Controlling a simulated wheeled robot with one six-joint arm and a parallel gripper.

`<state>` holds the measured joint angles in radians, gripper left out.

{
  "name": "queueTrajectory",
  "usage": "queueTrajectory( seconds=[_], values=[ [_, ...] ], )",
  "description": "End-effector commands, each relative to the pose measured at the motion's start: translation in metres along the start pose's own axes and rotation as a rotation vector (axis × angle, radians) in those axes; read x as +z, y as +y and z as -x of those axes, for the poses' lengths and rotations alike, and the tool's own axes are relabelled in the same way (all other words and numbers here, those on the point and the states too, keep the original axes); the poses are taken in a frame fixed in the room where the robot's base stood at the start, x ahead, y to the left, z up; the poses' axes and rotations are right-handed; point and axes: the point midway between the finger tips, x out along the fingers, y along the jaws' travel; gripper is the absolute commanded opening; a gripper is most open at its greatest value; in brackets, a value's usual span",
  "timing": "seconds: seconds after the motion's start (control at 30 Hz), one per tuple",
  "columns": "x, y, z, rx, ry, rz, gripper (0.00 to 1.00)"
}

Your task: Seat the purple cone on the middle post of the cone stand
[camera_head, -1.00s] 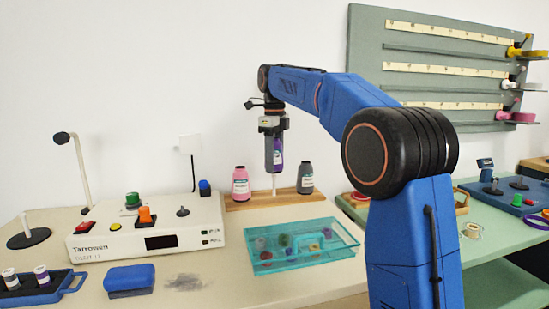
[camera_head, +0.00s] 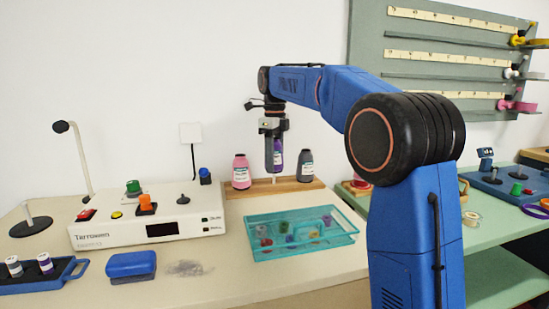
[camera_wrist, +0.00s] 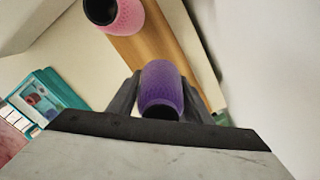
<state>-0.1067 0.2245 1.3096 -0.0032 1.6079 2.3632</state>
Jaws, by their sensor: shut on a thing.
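The purple cone (camera_head: 279,156) is upright between the fingers of my gripper (camera_head: 273,165), which is shut on it. It is over the middle of the wooden cone stand (camera_head: 258,190), between the pink cone (camera_head: 241,172) and the dark grey cone (camera_head: 305,168). A short bit of the pale middle post (camera_head: 274,179) shows just below it. The cone looks lowered over the post, but its bottom is still above the board. In the wrist view the purple cone (camera_wrist: 160,88) sits between both fingers, with the pink cone (camera_wrist: 115,20) at upper left.
A teal basket (camera_head: 300,253) of small items stands in front of the stand. A white instrument box (camera_head: 110,237) with coloured knobs is at left. A blue box (camera_head: 131,264) and a blue tray (camera_head: 62,280) with spools sit at front left. The wall is close behind the stand.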

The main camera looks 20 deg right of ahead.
Motion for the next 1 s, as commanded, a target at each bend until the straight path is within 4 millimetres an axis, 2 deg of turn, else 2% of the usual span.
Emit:
queueTrajectory(
  seconds=[1.0],
  values=[
    [0.000,0.000,-0.039,0.000,0.000,0.000,0.20]
  ],
)
